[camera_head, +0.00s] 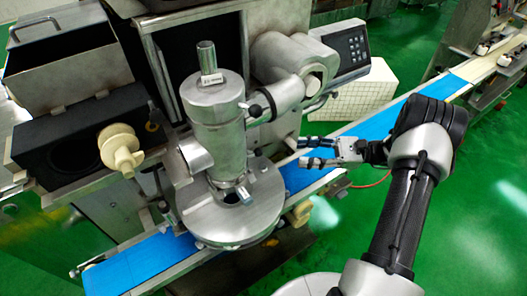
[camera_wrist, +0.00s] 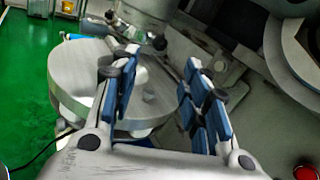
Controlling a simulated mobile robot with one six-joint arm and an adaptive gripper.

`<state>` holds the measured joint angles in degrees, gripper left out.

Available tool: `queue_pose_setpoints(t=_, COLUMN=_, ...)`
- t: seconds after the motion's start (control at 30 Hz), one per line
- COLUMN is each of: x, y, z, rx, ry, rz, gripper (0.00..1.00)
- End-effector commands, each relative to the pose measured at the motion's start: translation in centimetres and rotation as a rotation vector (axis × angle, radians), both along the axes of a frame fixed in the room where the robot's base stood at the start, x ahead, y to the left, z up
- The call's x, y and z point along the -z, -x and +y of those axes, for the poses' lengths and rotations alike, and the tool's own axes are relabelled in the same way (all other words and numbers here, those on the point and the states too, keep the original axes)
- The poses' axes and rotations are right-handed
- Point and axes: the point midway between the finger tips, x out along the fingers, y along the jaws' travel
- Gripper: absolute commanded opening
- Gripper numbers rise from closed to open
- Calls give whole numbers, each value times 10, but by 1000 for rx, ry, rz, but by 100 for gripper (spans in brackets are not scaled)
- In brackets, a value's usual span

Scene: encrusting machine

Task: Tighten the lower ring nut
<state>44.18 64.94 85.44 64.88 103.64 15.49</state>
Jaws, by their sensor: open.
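The encrusting machine's upright steel cylinder (camera_head: 218,135) stands over a round steel plate (camera_head: 225,227). A collar with a small stub handle (camera_head: 243,194) sits low on the cylinder; I cannot tell for sure that it is the lower ring nut. My gripper (camera_head: 302,152) is to the right of the cylinder, its fingers pointing left, apart from it and empty. In the wrist view my gripper (camera_wrist: 160,75) has its two blue-padded fingers spread. A round metal plate (camera_wrist: 75,80) lies beyond and left of them, partly hidden by the left finger.
A blue conveyor belt (camera_head: 380,122) runs diagonally below my gripper. A steel side arm (camera_head: 285,97) and a control panel (camera_head: 349,45) are above and behind it. A cream knob (camera_head: 119,150) is at the left. Green floor (camera_head: 470,200) is open at the right.

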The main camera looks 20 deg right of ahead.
Motion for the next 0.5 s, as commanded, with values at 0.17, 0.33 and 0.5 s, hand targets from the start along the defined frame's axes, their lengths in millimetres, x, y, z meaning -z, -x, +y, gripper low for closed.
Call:
queue_pose_setpoints(t=0.17, x=0, y=-11, z=41, rx=-5, ry=-1, rz=2, gripper=42)
queue_pose_setpoints(t=0.33, x=1, y=-20, z=76, rx=-5, ry=1, rz=1, gripper=42)
queue_pose_setpoints(t=0.5, x=1, y=-28, z=104, rx=-5, ry=2, rz=1, gripper=42)
